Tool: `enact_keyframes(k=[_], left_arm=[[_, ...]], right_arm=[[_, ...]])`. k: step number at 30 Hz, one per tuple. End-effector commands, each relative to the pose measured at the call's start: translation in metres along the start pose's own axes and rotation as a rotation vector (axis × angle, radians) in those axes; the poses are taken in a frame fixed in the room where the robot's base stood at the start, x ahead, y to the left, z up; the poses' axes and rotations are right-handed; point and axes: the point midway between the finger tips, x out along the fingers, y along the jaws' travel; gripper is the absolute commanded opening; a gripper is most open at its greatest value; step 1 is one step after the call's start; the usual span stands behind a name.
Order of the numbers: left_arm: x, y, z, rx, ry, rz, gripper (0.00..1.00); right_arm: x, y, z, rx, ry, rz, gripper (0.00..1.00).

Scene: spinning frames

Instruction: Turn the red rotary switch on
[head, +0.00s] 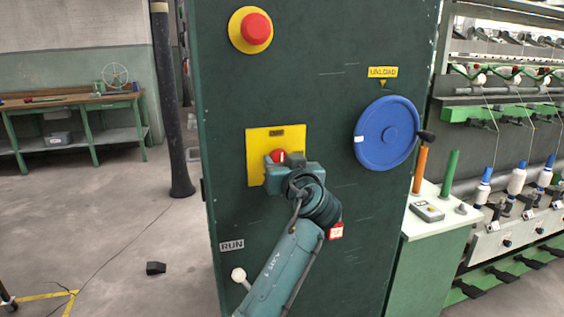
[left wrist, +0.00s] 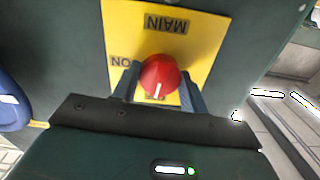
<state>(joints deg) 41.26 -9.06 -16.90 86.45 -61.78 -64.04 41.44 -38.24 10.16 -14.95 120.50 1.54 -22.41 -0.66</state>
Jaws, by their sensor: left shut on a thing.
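The red rotary switch (head: 277,156) is a round knob with a white line, on a yellow plate (head: 258,140) on the green cabinet front. My left gripper (head: 285,161) is at the plate. In the left wrist view, its two fingers (left wrist: 158,90) are shut on the red knob (left wrist: 160,73), one on each side. This view is upside down: the "MAIN" label (left wrist: 166,24) is inverted, and an "ON" label (left wrist: 121,61) is at the left. The knob's white line points down there, towards a small label partly hidden by the knob and gripper. My right gripper is not in view.
A red push button (head: 256,28) is above the plate. A blue handwheel (head: 386,134) with a dark handle sticks out at the right, under an "UNLOAD" label (head: 383,72). A white lever knob (head: 238,274) is low left, near a "RUN" label (head: 232,245). A post (head: 168,110) stands left.

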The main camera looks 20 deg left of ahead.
Motion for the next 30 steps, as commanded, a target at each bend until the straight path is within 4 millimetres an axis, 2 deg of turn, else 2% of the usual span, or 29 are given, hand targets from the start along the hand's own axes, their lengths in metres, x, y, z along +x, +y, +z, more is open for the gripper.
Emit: enact_keyframes(k=[30], left_arm=[[0.000, 0.000, -0.002, 0.926, -0.002, 0.001, 0.21]], right_arm=[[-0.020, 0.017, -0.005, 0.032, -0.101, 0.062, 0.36]])
